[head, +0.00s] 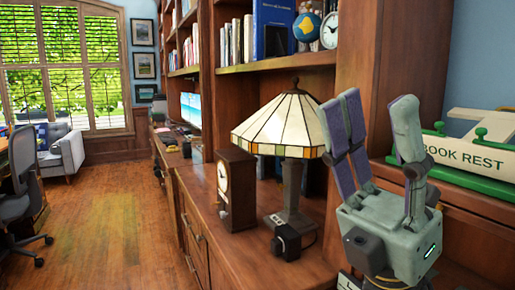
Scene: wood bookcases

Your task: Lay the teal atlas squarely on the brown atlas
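My gripper (374,118) is in the right part of the head view, with its fingers pointing up. The fingers stand wide apart with nothing between them. I cannot make out a teal atlas or a brown atlas in this view. A green and white stand lettered "BOOK REST" (468,161) is on the wooden surface at the far right, behind and to the right of my gripper. The picture's edge cuts it off, and my gripper covers its left end.
A stained-glass lamp (280,122) and a wooden clock (236,190) stand on the low cabinet left of my gripper. Shelves above hold books, including a blue one (272,27), a globe (307,26) and a round clock (330,30). The wooden floor (110,215) is open at left, beside chairs.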

